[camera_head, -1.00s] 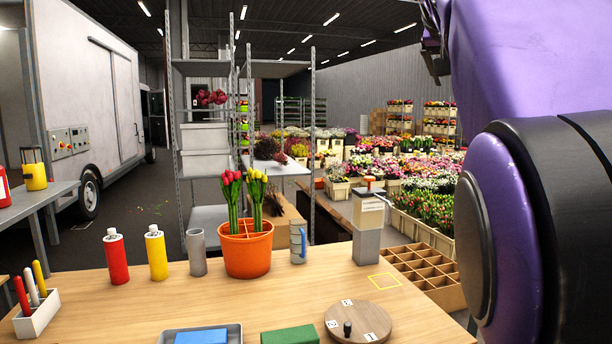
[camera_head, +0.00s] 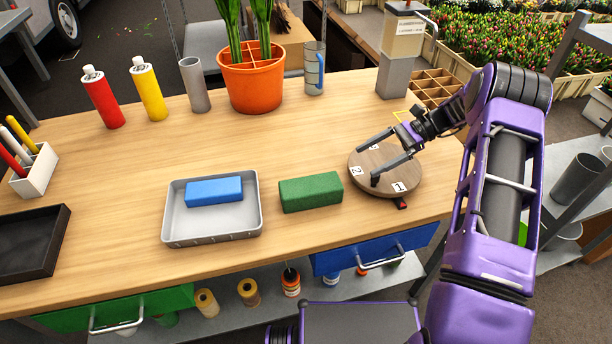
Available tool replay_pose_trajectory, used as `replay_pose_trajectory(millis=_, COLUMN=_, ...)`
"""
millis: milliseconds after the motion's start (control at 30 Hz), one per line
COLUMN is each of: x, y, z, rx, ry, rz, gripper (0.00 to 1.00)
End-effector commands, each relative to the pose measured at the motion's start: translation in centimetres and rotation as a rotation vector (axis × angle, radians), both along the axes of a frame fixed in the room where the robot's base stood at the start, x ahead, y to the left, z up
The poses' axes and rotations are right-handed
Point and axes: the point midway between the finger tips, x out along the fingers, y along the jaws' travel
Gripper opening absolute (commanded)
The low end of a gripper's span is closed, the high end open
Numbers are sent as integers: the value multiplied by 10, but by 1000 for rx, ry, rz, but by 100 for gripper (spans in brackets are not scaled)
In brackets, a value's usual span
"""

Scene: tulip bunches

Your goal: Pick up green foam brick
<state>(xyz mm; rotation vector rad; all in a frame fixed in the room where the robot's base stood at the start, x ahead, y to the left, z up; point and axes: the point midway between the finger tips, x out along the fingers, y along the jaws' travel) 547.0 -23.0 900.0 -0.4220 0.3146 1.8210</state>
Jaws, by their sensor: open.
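The green foam brick (camera_head: 311,192) lies flat on the wooden bench (camera_head: 120,225), just right of a grey tray (camera_head: 212,231). A blue brick (camera_head: 214,190) lies in that tray. My gripper (camera_head: 368,160) is open and empty, with its two fingers over the round wooden turntable (camera_head: 400,176). It is to the right of the green brick and apart from it. The fingers point left. The turntable carries small white number labels.
An orange pot (camera_head: 253,85) with tulips, a blue-handled grey cup (camera_head: 314,70), a grey cylinder (camera_head: 195,86), a yellow bottle (camera_head: 149,90) and a red bottle (camera_head: 103,98) stand behind. A black tray (camera_head: 32,246) lies at left. The bench between brick and pot is clear.

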Motion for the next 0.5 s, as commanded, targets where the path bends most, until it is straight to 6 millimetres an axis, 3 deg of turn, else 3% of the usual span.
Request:
replay_pose_trajectory(millis=167, x=-4, y=7, z=-4, rx=66, ry=23, rz=-30, gripper=100)
replay_pose_trajectory(millis=500, x=-21, y=70, z=-30, rx=64, ry=24, rz=-27, gripper=100)
